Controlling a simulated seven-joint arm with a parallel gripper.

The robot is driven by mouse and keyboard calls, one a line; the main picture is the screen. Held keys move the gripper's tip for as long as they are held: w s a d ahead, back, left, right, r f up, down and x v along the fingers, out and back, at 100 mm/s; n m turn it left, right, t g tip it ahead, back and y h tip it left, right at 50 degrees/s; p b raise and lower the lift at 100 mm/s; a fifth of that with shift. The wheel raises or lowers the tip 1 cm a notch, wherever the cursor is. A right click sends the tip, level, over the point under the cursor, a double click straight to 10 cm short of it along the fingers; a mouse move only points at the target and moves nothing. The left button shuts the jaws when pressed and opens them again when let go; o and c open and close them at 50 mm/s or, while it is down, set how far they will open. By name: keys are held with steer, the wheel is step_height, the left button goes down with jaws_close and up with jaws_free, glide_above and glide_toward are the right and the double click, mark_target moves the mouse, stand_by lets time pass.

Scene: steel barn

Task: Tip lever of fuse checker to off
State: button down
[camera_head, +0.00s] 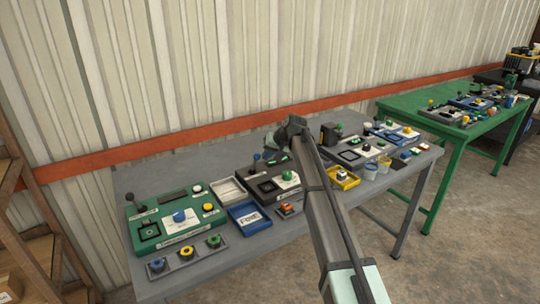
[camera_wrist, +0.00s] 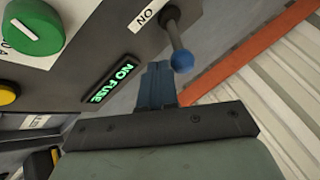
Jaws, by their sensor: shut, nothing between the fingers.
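The fuse checker (camera_head: 262,188) is a dark grey box at the middle of the grey table, with a green knob on a white plate. In the wrist view its face (camera_wrist: 70,75) shows the green knob, a yellow button and a lit green "NO FUSE" display. In the head view the fingers are not clearly visible.
A green device (camera_head: 175,218) and a blue tray (camera_head: 249,217) stand left of the checker. A yellow tray (camera_head: 343,180) and other devices lie to its right. A ribbed wall with an orange rail (camera_head: 200,137) runs behind. A green table (camera_head: 460,125) stands farther right.

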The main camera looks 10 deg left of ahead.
mark_target(257, 157)
steer(key=shift+s+a, duration=0.1)
steer(key=shift+s+a+r, duration=0.15)
stand_by(0.3)
steer(key=shift+s+a+r+t+h, duration=0.1)
steer(key=shift+t+h, duration=0.2)
steer(key=shift+h, duration=0.1)
steer(key=shift+s+a+r+n+t+h, duration=0.25)
steer(key=shift+s+a+n+t+h, duration=0.05)
steer(key=shift+s+a+n+t, duration=0.15)
steer(key=shift+s+a+r+n+t+h, duration=0.25)
steer(key=shift+s+a+n+t+h, duration=0.1)
steer(key=shift+s+a+t+h, duration=0.35)
steer(key=shift+s+a+n+t+h, duration=0.3)
steer(key=shift+s+a+t+h, duration=0.45)
steer(key=shift+s+a, duration=0.2)
steer(key=shift+a+r, duration=0.1)
